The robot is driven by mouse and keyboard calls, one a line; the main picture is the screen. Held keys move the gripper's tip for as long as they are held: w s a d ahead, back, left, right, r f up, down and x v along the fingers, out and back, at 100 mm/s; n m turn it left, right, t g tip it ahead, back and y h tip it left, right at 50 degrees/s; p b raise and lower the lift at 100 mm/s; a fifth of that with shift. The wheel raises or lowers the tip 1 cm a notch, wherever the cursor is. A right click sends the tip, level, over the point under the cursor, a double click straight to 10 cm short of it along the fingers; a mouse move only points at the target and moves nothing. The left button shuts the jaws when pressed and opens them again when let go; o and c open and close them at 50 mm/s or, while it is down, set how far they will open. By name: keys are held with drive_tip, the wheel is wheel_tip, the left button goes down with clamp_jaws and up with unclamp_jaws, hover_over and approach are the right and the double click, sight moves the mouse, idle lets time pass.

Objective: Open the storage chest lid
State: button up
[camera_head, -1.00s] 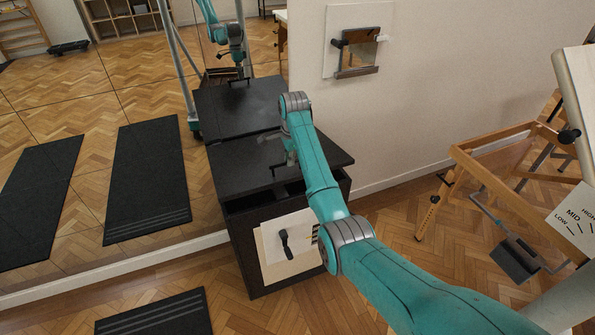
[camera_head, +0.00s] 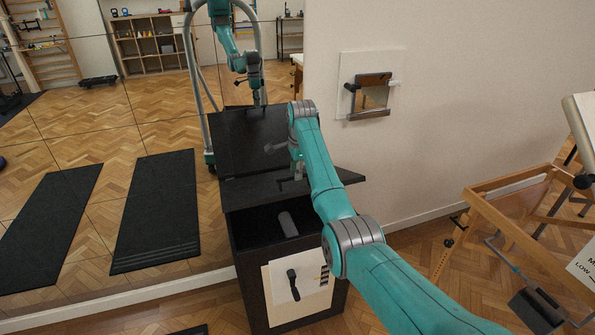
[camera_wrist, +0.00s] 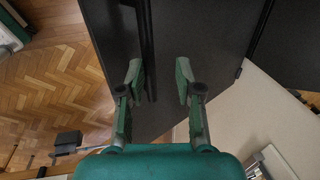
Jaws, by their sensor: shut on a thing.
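The black storage chest (camera_head: 248,278) stands against the mirror wall, with a pale panel on its front. Its lid (camera_head: 250,190) is partly raised, and a dark gap shows along the front. A grey rounded object (camera_head: 288,223) shows inside. My gripper (camera_wrist: 159,82) is at the lid in the wrist view, its two green-grey fingers either side of the dark bar handle (camera_wrist: 149,50) on the black lid (camera_wrist: 210,35). The bar lies nearer the left finger. In the head view my teal arm hides most of the gripper and part of the lid.
The mirror left of the chest reflects the arm, the lid and the mats (camera_head: 158,210). A wooden-framed apparatus (camera_head: 500,215) stands at the right. A small framed plate (camera_head: 370,92) is on the white wall. Parquet is open in front of the apparatus.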

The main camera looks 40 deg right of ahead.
drive_tip(key=shift+o, duration=0.8)
drive_tip(key=shift+w+f, duration=0.15)
drive_tip(key=shift+f, duration=0.2)
drive_tip(key=shift+r, duration=0.15)
drive_tip(key=shift+r, duration=0.2)
wheel_tip(320, 180, up, 11)
drive_tip(key=s, duration=0.2)
drive_tip(key=shift+s+a+r, duration=0.15)
drive_tip(key=shift+a, duration=0.1)
